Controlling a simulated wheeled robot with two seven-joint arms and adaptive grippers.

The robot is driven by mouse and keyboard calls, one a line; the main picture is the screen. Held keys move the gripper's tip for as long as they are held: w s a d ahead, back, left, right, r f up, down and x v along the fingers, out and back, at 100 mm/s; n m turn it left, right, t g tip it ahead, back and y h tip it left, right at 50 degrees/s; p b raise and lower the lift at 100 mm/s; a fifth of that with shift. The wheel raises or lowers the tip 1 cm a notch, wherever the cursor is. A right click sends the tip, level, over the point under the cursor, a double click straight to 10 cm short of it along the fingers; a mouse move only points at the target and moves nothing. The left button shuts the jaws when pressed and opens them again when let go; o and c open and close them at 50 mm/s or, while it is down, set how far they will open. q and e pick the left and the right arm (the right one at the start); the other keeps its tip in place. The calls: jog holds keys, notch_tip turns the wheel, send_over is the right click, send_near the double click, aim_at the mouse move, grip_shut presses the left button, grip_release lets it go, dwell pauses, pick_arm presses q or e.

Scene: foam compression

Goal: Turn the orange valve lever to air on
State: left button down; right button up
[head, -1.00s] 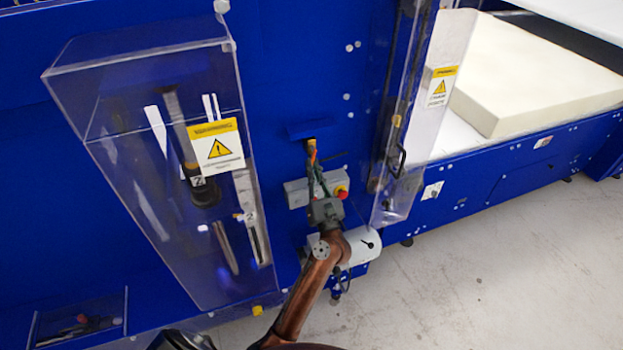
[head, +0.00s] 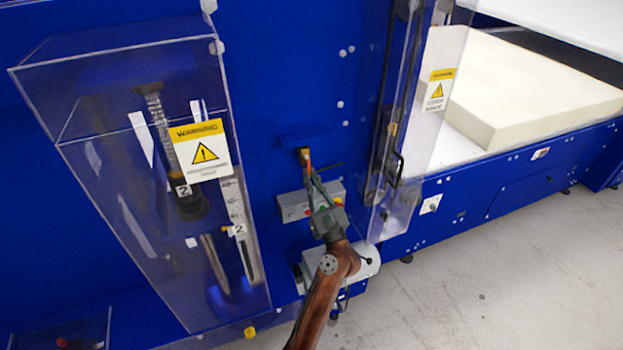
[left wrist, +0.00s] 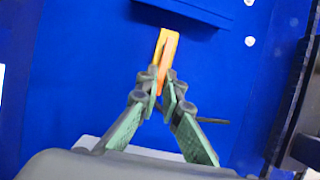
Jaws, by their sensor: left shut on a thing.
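The orange valve lever (left wrist: 168,50) stands out from the blue machine panel in the left wrist view. In the head view it is a small orange piece (head: 308,165) at the tip of my left gripper. My left gripper (left wrist: 162,88) has its fingers closed around the lower part of the lever, and its upper end sticks out beyond the fingertips. In the head view the left gripper (head: 312,177) reaches up to the panel from below. The lever's base and any air-on marking cannot be made out. My right gripper is not in view.
A grey control box (head: 294,207) with buttons sits just behind my left gripper. A clear guard box (head: 110,150) with a warning label stands to the left, and a clear guard panel (head: 425,130) to the right. A white foam block (head: 540,95) lies at the upper right.

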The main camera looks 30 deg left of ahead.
pick_arm(q)
jog(key=c, duration=2.1)
grip_release()
notch_tip(320, 180, up, 10)
